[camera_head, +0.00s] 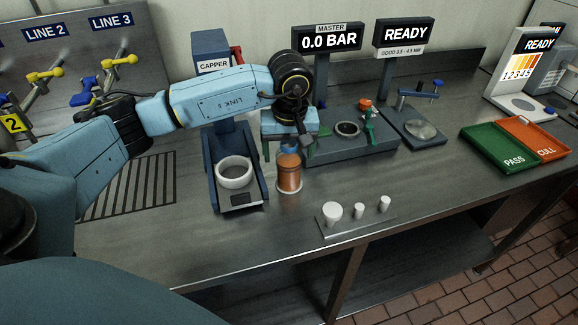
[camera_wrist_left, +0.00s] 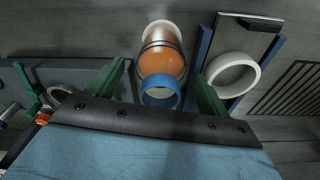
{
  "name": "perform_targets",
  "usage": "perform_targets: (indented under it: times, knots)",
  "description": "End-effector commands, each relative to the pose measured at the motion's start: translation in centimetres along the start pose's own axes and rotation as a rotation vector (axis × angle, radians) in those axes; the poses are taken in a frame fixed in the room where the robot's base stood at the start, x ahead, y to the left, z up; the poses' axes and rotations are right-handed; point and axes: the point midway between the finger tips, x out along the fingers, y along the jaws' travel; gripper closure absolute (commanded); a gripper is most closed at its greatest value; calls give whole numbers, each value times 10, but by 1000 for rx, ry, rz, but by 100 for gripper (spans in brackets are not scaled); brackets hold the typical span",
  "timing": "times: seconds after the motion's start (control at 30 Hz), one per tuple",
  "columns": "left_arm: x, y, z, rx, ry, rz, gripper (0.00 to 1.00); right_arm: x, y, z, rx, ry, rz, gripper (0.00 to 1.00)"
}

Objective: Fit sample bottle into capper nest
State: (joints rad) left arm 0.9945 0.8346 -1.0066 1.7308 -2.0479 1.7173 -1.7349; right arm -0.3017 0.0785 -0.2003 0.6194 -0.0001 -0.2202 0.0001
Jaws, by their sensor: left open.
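The sample bottle (camera_head: 288,179), orange-brown with a blue top, stands upright on the bench. In the left wrist view the bottle (camera_wrist_left: 164,61) shows at top middle, its blue neck ring nearest the camera. The capper nest (camera_head: 234,174), a white ring on the dark blue capper base, is just left of the bottle; it also shows in the left wrist view (camera_wrist_left: 248,75). My left gripper (camera_head: 289,151) is open over the bottle's top. Its green fingers (camera_wrist_left: 160,86) lie either side of the bottle with visible gaps. My right gripper is not in view.
The capper column (camera_head: 212,50) stands behind the nest. A test fixture (camera_head: 345,145) with a green and orange clamp stands close right of my left gripper. A small plate with white caps (camera_head: 332,211) lies at the front edge. Green PASS and orange CULL trays (camera_head: 500,147) sit right.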

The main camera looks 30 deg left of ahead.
Motion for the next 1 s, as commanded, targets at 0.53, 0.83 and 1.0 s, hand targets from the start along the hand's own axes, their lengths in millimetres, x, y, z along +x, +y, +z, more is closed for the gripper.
perform_targets:
  times: [0.53,0.83,1.0]
  knots:
    - [-1,0,0,-1,0,0,83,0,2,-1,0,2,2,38]
    - [-2,0,0,-1,1,2,98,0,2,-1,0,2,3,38]
    - [-11,1,-2,-1,3,3,98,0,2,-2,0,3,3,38]
